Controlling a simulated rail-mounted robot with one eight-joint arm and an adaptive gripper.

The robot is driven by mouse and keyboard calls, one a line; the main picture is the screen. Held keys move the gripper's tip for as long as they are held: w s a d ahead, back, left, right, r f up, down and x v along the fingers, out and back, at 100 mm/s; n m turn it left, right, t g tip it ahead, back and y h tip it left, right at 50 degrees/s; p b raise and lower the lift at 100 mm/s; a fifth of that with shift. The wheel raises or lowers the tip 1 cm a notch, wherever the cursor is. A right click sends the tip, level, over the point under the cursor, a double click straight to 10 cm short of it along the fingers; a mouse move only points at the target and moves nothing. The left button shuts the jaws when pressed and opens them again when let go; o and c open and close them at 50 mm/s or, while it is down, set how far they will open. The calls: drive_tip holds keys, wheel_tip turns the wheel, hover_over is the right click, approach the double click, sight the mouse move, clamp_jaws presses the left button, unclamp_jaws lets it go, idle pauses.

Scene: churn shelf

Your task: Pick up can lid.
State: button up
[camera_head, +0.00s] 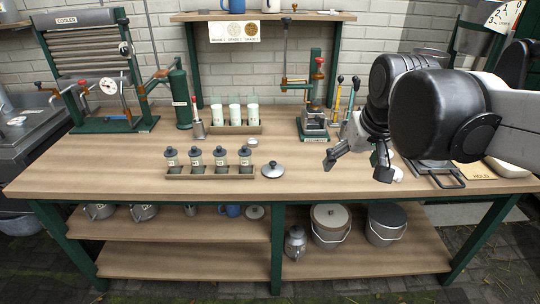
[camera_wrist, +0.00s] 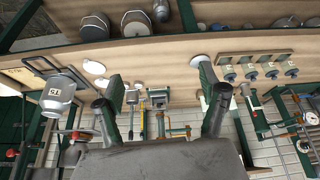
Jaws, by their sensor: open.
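A grey round lid with a knob (camera_head: 272,170) lies on the bench right of the jar tray; it also shows in the wrist view (camera_wrist: 199,57). A pale round disc (camera_wrist: 94,67) lies near a metal can marked T4 (camera_wrist: 57,90); in the head view a pale edge (camera_head: 398,174) shows beside my gripper. I cannot tell for certain which is the can lid. My gripper (camera_head: 356,161) is open and empty above the bench, right of the knobbed lid and left of the pale disc. Its spread fingers show in the wrist view (camera_wrist: 160,82). My arm hides the can in the head view.
A wooden tray (camera_head: 225,176) of several dark-lidded jars stands left of the knobbed lid. Behind are a tray of white cups (camera_head: 235,113) and a green press (camera_head: 314,105). Lidded pails (camera_head: 330,226) stand on the lower shelf. The front left bench is clear.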

drive_tip(key=w+a+g, duration=0.1)
drive_tip(key=w+a, duration=0.3)
drive_tip(key=w, duration=0.4)
drive_tip(key=n+g+p, duration=0.2)
drive_tip(key=n+g, duration=0.1)
hover_over(273, 162)
drive_tip(key=s, duration=0.2)
wheel_tip(273, 162, down, 11)
drive_tip(key=f, duration=0.5)
drive_tip(key=w+f, duration=0.1)
drive_tip(key=f, duration=0.2)
drive_tip(key=shift+d+f+b, duration=0.1)
drive_tip(key=shift+f+b, duration=0.2)
drive_tip(key=shift+w+f, duration=0.2)
drive_tip(key=shift+f, duration=0.65)
drive_tip(key=shift+w+f, duration=0.15)
drive_tip(key=shift+f, duration=0.7)
drive_tip(key=shift+w+f, duration=0.2)
drive_tip(key=shift+f, duration=0.65)
drive_tip(key=c, duration=0.9)
